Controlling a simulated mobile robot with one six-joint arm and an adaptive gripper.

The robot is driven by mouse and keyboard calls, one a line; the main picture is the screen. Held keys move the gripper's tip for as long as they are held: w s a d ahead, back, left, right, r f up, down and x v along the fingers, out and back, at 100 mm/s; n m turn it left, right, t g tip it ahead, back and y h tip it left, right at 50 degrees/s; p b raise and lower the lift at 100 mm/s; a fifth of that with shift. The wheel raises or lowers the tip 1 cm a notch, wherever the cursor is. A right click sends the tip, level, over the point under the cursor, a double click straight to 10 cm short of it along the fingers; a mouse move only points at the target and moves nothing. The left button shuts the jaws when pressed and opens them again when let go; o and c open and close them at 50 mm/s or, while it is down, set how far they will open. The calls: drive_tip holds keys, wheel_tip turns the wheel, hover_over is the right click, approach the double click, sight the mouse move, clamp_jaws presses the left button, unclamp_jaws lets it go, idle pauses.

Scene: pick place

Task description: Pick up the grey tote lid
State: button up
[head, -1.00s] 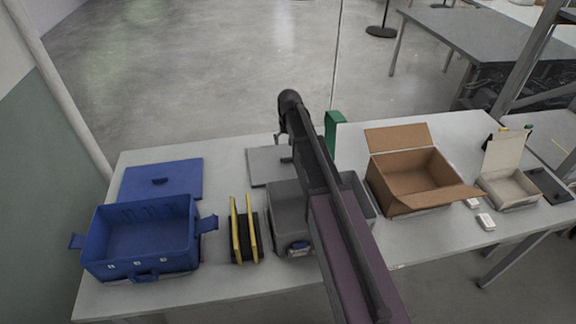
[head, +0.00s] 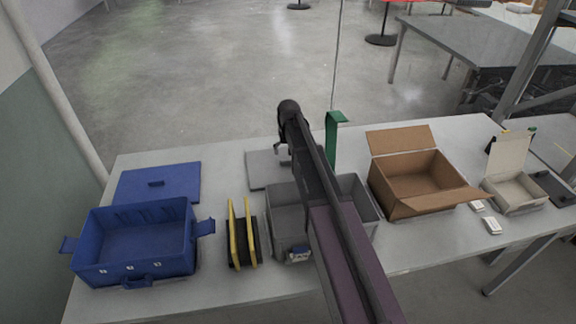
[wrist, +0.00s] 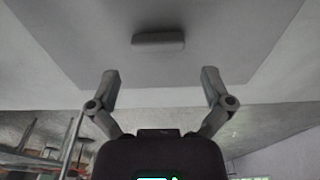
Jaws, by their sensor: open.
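The grey tote lid (head: 262,170) lies flat on the table behind the grey tote (head: 358,190), partly hidden by my arm in the head view. In the wrist view the lid (wrist: 225,45) fills the upper middle, with a raised grey handle (wrist: 158,41) at its centre. My gripper (wrist: 160,85) is open and empty, its two fingers spread wide. The handle lies ahead of the gap between the fingertips, apart from them. In the head view my gripper (head: 282,148) shows only in part near the lid's right side.
A blue tote (head: 135,245) and its blue lid (head: 158,183) stand on the left. A black and yellow object (head: 243,235) stands beside the grey tote. An open cardboard box (head: 415,180), a green upright piece (head: 331,140) and a small white box (head: 510,180) are to the right.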

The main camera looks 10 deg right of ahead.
sight(288, 160)
drive_tip(key=shift+f, duration=0.15)
drive_tip(key=shift+w+d+f+b, duration=0.1)
drive_tip(key=shift+w+f+b, duration=0.05)
drive_tip(key=shift+f+b, duration=1.15)
drive_tip(key=shift+w+f+b, duration=0.1)
drive_tip(key=shift+f+b, duration=1.05)
drive_tip(key=shift+b, duration=0.1)
drive_tip(key=c, duration=1)
drive_tip(key=shift+c, duration=0.2)
drive_tip(key=shift+r, duration=0.1)
wheel_tip(288, 160, up, 10)
drive_tip(key=p, duration=1)
